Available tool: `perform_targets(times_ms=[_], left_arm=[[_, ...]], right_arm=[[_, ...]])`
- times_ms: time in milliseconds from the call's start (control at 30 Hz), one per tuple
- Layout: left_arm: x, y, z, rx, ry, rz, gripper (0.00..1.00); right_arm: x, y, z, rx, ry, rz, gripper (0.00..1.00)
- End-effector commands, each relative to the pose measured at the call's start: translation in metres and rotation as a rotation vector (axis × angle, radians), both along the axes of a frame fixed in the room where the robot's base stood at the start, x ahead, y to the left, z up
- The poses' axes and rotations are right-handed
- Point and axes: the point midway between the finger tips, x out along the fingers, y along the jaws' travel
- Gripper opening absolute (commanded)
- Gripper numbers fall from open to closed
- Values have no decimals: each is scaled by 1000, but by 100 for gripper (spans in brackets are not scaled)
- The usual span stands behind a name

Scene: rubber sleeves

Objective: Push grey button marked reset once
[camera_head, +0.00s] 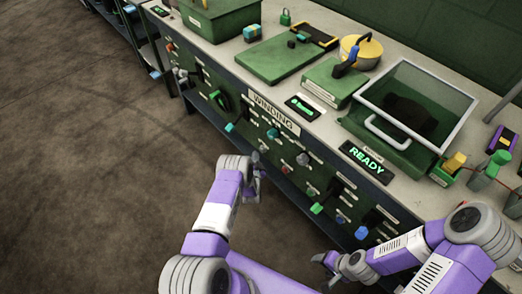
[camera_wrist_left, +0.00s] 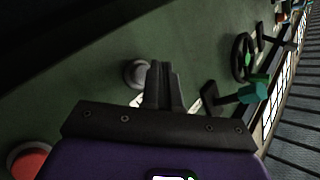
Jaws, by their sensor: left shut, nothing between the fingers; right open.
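A round grey button (camera_wrist_left: 134,73) sits on the green panel in the left wrist view, just left of my left gripper's fingertips (camera_wrist_left: 162,68). It partly shows in the head view (camera_head: 263,149), right by that gripper (camera_head: 257,163). My left gripper is shut and empty, its fingers pointing at the panel. Whether it touches the button cannot be told. No reset label is readable; a pale label is partly hidden behind the fingers. My right gripper (camera_head: 326,268) is open and empty, low in front of the panel's right part.
A red button (camera_wrist_left: 30,160) is at lower left in the wrist view. A teal-tipped lever (camera_wrist_left: 240,94) and a black handwheel (camera_wrist_left: 243,57) lie to the right. The bench top holds a READY display (camera_head: 367,161) and a clear-lidded box (camera_head: 415,97). Open floor (camera_head: 100,180) lies left.

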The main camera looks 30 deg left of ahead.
Motion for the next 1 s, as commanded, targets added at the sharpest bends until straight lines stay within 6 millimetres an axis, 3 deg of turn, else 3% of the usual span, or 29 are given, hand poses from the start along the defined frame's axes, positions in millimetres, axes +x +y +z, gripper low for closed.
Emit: perform_targets(times_ms=[267, 733, 1000], left_arm=[[-4, 2, 0, 0, 1, 1, 0], [-43, 18, 0, -1, 1, 0, 0], [-46, 19, -1, -1, 0, -1, 0]], right_arm=[[0, 0, 2, 0, 0, 0, 61], [0, 0, 21, 0, 0, 0, 61], [0, 0, 22, 0, 0, 0, 61]])
